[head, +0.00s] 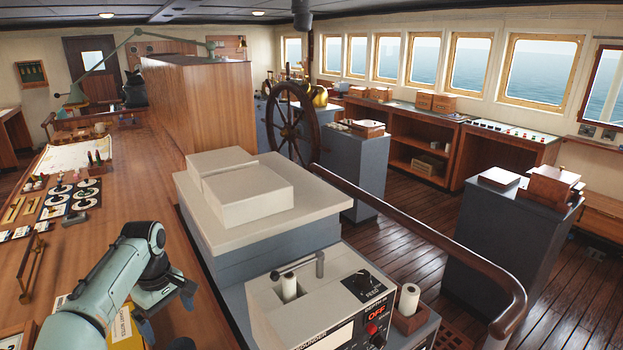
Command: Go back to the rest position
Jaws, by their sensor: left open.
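My left arm comes in from the lower left over the wooden chart table (150,185). My left gripper (168,311) is at its near end, pointing down, with its dark fingers apart. I see nothing between the fingers. A yellow item with a white label (122,328) lies beside and partly behind the gripper; my arm hides part of it. I cannot tell whether the gripper touches it. My right gripper does not show.
A grey console with a pale top (265,225) and an instrument panel (345,305) stand close right of the gripper. A curved wooden handrail (430,230) runs beyond. Dial instruments (70,197) and a chart (75,157) lie farther along the table. Wooden floor is open at right.

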